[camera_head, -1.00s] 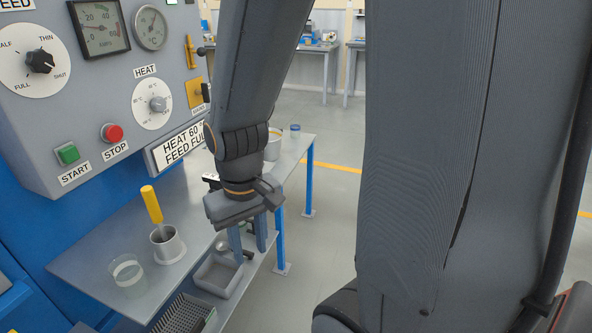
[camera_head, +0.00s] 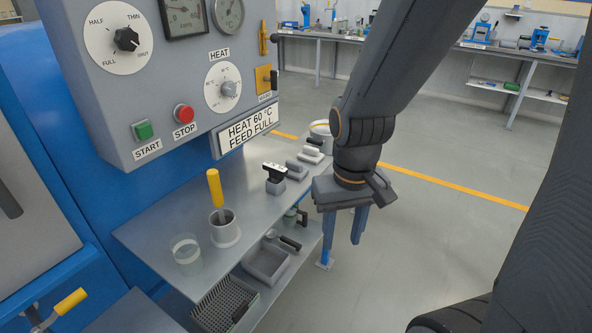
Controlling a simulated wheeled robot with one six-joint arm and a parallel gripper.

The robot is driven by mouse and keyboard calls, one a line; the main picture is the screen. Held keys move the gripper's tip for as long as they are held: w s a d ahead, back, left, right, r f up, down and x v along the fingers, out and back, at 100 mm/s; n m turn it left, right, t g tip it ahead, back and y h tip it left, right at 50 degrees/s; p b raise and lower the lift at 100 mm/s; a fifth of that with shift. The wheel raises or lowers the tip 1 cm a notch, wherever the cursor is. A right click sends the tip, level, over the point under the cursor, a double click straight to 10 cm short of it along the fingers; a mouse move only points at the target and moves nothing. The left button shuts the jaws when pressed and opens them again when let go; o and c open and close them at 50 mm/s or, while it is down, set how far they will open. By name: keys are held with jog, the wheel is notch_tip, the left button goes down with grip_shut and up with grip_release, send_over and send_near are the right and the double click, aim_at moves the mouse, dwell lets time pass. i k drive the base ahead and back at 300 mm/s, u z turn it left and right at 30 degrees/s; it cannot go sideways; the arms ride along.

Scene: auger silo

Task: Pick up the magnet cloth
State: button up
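My gripper (camera_head: 343,235) hangs pointing down, to the right of the bench and clear of it, with nothing seen between its fingers. The fingers look apart; the left one overlaps a blue bench leg. I cannot tell for sure which thing is the magnet cloth. A pale, flat, folded-looking piece (camera_head: 311,154) lies on a grey base near the far end of the bench, left of my gripper. A similar grey piece (camera_head: 300,168) lies nearer. A black-handled block (camera_head: 275,178), perhaps a magnet, stands nearer still.
The bench top (camera_head: 165,232) carries a cup with a yellow-handled tool (camera_head: 224,232) and a clear beaker (camera_head: 186,250). The control panel (camera_head: 165,75) overhangs the bench. Open floor lies right.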

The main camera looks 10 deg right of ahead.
aim_at(296, 171)
jog(key=z, duration=0.35)
jog(key=k, duration=0.4)
jog(key=z, duration=1.35)
jog(key=i, duration=1.4)
jog(key=u, duration=0.95)
jog(key=i, duration=0.75)
jog(key=u, duration=1.1)
jog(key=i, duration=0.2)
jog(key=u, duration=0.1)
